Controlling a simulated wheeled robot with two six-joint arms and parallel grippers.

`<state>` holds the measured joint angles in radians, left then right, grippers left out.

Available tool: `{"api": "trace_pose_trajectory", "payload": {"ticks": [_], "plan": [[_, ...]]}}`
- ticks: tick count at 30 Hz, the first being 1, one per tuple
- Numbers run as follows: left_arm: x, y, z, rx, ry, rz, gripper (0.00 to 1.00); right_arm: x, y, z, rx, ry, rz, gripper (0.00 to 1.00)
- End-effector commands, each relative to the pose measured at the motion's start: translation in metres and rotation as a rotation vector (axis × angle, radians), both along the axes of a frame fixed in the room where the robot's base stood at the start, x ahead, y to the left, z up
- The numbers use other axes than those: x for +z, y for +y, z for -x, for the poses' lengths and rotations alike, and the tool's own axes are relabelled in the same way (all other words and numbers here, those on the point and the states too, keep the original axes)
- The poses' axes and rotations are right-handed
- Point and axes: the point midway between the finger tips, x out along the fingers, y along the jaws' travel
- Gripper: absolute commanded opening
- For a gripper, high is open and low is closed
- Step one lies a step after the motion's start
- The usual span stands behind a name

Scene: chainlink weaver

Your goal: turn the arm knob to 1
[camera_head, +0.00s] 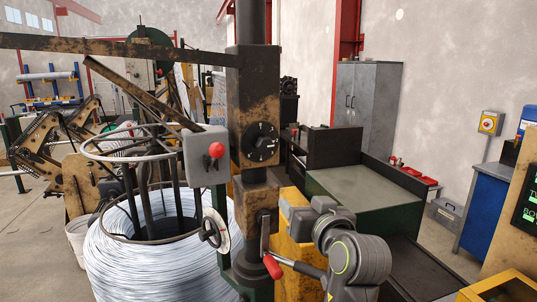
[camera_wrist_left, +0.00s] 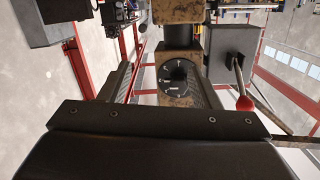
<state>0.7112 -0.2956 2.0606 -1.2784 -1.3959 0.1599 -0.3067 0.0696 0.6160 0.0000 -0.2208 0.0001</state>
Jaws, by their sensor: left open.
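The arm knob (camera_head: 261,143) is a round black dial with white marks on the worn, rusty-brown column. The numbers and its setting are too small to read. It also shows in the left wrist view (camera_wrist_left: 178,78), which looks upside down. My left gripper (camera_head: 297,212) is open and empty, below and to the right of the knob in the head view and apart from it. In the left wrist view the two dark ribbed fingers of my gripper (camera_wrist_left: 167,85) lie on either side of the knob in the picture. My right gripper is not in view.
A grey box (camera_head: 196,160) with a red-ball lever (camera_head: 217,150) sits just left of the knob. A red-handled lever (camera_head: 272,266) is low on the column. A wire coil (camera_head: 150,255) stands at left. A green-sided bench (camera_head: 365,190) is behind my arm at right.

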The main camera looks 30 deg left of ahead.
Motion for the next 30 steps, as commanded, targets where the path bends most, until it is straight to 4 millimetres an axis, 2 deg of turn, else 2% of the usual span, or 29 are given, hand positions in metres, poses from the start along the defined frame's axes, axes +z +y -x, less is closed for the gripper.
{"api": "trace_pose_trajectory", "payload": {"ticks": [1,3,6,9,17,30], "plan": [[0.026,-0.007,0.006,0.021,-0.053,0.002,0.57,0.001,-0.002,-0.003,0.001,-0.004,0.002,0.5],[0.052,-0.012,0.014,0.053,-0.104,0.003,0.57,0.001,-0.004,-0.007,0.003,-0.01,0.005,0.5],[0.076,-0.017,0.025,0.087,-0.154,0.005,0.57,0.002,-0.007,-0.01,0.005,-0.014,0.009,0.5],[0.088,-0.018,0.031,0.105,-0.179,0.006,0.57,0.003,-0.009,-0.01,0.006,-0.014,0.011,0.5],[0.095,-0.001,0.021,0.113,-0.186,0.001,0.57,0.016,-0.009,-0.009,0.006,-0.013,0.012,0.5],[0.095,0.055,-0.015,0.114,-0.183,-0.001,0.57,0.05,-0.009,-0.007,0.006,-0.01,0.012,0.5]]}}
